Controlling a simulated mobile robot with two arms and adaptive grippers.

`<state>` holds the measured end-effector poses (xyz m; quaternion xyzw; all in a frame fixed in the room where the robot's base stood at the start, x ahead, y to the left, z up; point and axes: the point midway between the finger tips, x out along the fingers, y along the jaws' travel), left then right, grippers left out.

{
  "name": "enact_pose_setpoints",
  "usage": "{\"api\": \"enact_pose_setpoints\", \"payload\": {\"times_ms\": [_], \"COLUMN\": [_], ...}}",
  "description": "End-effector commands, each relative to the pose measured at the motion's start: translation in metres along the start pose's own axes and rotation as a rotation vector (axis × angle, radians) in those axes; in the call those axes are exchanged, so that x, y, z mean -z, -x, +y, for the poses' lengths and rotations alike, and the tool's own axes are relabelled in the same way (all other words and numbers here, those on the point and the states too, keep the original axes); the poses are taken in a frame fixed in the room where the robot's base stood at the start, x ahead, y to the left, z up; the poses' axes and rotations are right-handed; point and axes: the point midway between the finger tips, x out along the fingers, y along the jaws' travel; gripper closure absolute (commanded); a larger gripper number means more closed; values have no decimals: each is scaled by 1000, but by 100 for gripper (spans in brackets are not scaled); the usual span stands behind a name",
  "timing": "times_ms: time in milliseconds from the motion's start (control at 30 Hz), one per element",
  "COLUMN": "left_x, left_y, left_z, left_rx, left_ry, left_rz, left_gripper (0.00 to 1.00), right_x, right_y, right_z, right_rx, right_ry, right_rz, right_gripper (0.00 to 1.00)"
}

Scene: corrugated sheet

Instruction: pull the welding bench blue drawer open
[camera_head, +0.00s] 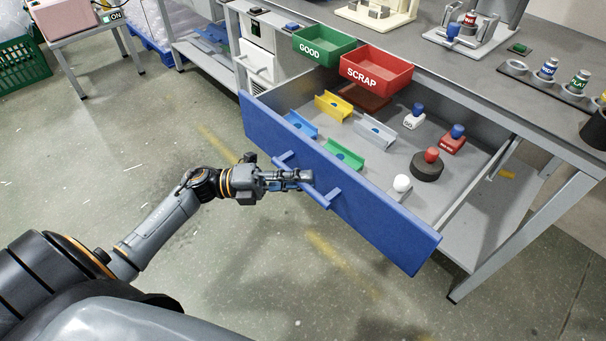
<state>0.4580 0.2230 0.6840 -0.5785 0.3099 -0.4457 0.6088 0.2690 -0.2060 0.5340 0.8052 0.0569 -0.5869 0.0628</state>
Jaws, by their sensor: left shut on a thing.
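The blue drawer (385,228) of the welding bench (470,88) stands pulled out, and its inside shows from above. A blue bar handle (325,196) runs along its front. My left gripper (303,178) is shut on the handle near its middle, with the arm coming in from the left. The fingers hide part of the handle. My right gripper is not in view.
In the drawer lie coloured channel pieces (334,106), a black puck with a red knob (428,166) and a white ball (402,183). The green GOOD bin (323,47) and red SCRAP bin (376,72) are above its back. The floor before the drawer is clear.

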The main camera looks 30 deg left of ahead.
Motion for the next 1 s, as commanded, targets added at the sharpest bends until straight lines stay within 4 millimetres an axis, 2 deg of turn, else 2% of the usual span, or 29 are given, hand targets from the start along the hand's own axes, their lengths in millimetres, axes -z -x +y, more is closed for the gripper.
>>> {"api": "enact_pose_setpoints", "payload": {"times_ms": [333, 367, 433, 467, 800, 867, 1000], "left_x": [1, 1, 1, 1, 0, 0, 0], "left_y": [0, 0, 0, 0, 3, 8, 32], "left_z": [1, 1, 1, 1, 0, 1, 2], "left_rx": [-1, -1, -1, -1, -1, -2, -5], "left_ry": [1, 1, 1, 1, 1, 2, 3], "left_rz": [2, 2, 1, 1, 0, 0, -1], "left_gripper": [100, 79, 64, 61, 61, 61, 61], "right_x": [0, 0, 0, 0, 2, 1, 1], "right_y": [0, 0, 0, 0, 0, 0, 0], "right_z": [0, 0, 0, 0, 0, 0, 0], "right_rx": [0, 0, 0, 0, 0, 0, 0], "right_ry": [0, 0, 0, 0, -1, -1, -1], "right_rz": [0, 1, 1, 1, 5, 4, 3], "right_gripper": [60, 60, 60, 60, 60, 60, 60]}}
